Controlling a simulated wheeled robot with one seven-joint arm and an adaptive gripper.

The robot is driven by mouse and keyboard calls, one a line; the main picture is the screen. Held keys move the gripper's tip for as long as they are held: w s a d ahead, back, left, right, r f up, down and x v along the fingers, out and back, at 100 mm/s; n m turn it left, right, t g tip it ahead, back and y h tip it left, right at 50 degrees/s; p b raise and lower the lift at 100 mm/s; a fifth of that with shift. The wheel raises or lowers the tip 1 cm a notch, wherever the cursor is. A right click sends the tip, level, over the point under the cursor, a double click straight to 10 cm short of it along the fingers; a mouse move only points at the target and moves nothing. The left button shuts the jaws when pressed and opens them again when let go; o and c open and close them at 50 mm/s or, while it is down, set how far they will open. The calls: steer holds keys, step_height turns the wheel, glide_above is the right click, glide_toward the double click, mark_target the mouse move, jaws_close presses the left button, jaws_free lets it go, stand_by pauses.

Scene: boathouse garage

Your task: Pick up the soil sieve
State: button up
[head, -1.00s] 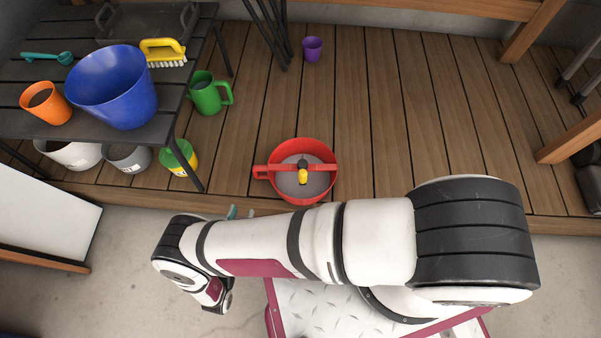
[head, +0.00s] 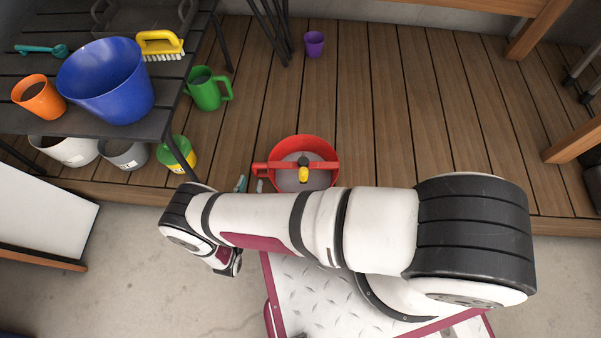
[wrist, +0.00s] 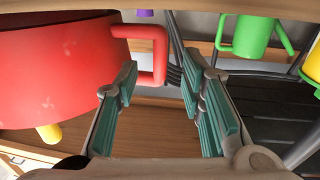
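The soil sieve (head: 288,146) is a red round tub with a grey mesh floor, a red crossbar, a yellow knob and a red loop handle on its left. It stands on the wooden deck near the front edge, its lower rim partly hidden by my arm. My gripper (head: 249,184) is just left of and below the handle, fingers apart. In the wrist view, my gripper (wrist: 158,78) has two teal-padded fingers spread with nothing held. The sieve (wrist: 55,72) fills the left side there, with its handle close to the left fingertip; whether they touch I cannot tell.
A dark slatted table (head: 100,132) at left holds a blue bucket (head: 108,85), an orange cup (head: 40,98) and a yellow brush (head: 160,45). Several pots stand under it. A green mug (head: 207,92) and purple cup (head: 314,44) stand on the deck. Right of the sieve is clear.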

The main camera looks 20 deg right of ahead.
mark_target(255, 172)
steer(key=shift+x, duration=2.4)
jaws_close()
